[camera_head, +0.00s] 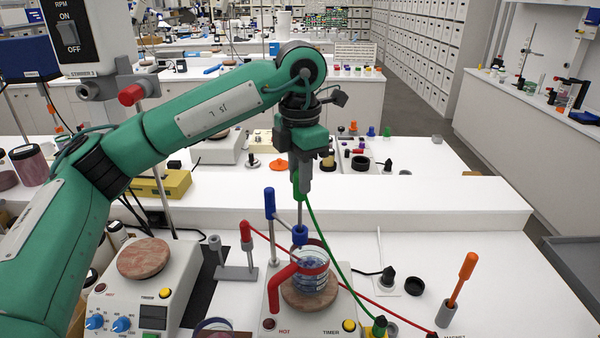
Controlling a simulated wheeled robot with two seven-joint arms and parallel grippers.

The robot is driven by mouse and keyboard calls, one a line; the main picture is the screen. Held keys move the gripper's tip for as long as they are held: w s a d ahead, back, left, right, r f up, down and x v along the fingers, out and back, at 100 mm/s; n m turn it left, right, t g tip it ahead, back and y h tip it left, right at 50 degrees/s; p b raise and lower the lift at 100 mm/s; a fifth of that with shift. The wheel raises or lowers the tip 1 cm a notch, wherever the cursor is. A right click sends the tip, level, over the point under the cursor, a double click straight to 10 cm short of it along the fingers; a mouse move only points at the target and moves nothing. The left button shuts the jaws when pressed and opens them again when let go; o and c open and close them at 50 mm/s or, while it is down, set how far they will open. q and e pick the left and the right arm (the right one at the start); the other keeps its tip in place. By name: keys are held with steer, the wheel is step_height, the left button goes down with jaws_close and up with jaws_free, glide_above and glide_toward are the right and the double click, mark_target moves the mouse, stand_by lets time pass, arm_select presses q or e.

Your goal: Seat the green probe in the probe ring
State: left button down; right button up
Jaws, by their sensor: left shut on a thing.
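The green probe (297,187) has a green handle, a thin metal shaft pointing down and a green cable. My left gripper (302,182) is shut on its handle and holds it upright above the glass beaker (314,282). A small blue collar (299,235), which looks like the probe ring, sits just above the beaker mouth. The shaft's lower end meets this collar in the picture; I cannot tell whether it is inside it or in front of it. The beaker stands on the round plate of a hot stirrer (334,317). My right gripper is not in view.
The green cable runs to a plug (380,326). An orange-handled rod (468,266) stands at right. A second stirrer (180,290) is at left.

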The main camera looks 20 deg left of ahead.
mark_target(300, 203)
arm_select(q)
steer(key=shift+f+b, duration=2.9)
steer(key=shift+f, duration=0.9)
steer(key=c, duration=1.1)
jaws_free()
steer(key=shift+r, duration=0.5)
step_height(300, 203, up, 13)
steer(key=shift+f+b, duration=0.1)
steer(key=shift+b, duration=0.55)
